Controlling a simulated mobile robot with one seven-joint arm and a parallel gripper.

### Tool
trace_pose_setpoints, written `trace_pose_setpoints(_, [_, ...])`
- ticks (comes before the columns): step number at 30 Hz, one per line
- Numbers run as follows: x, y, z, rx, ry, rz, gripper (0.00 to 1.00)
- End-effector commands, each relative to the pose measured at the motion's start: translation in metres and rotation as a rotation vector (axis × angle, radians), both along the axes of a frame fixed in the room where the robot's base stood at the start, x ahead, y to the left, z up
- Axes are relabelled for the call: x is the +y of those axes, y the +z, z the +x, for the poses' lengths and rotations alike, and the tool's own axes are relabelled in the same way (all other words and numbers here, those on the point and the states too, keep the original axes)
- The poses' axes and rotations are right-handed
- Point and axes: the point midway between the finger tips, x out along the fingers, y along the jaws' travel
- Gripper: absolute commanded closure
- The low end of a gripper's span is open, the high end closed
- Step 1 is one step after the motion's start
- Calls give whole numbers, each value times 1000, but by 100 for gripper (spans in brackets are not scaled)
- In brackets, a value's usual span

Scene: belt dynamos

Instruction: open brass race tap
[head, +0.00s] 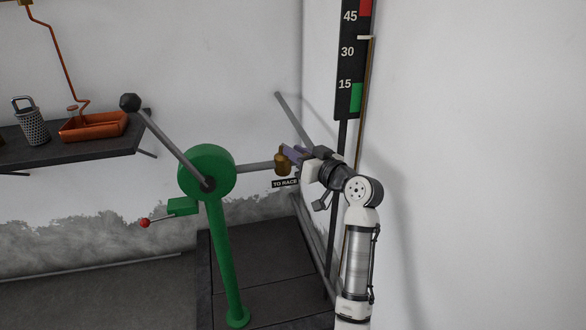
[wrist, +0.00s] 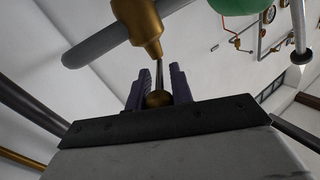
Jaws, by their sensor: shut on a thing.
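The brass race tap (head: 281,164) sits on the grey pipe to the right of the green pump, above the "TO RACE" label (head: 285,183). In the wrist view its brass body (wrist: 138,24) is at the top, with a thin metal stem (wrist: 160,70) and a round brass knob (wrist: 158,99). My gripper (head: 295,154) reaches the tap from the right. In the wrist view its two purple fingers stand on either side of the stem and knob, shut on the tap's handle. The knob's lower part is hidden by the gripper body.
The green pump (head: 206,172) has a long lever with a black knob (head: 130,102) and a red-knobbed handle (head: 145,223). A shelf (head: 110,152) at left holds an orange tray (head: 93,127) and a mesh cup (head: 31,124).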

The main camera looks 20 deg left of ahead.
Motion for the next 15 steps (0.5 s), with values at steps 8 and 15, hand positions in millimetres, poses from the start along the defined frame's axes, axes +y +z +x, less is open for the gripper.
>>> trace_pose_setpoints(8, [-4,-2,9,0,144,1,100])
trace_pose_setpoints(15, [-5,0,12,1,197,0,100])
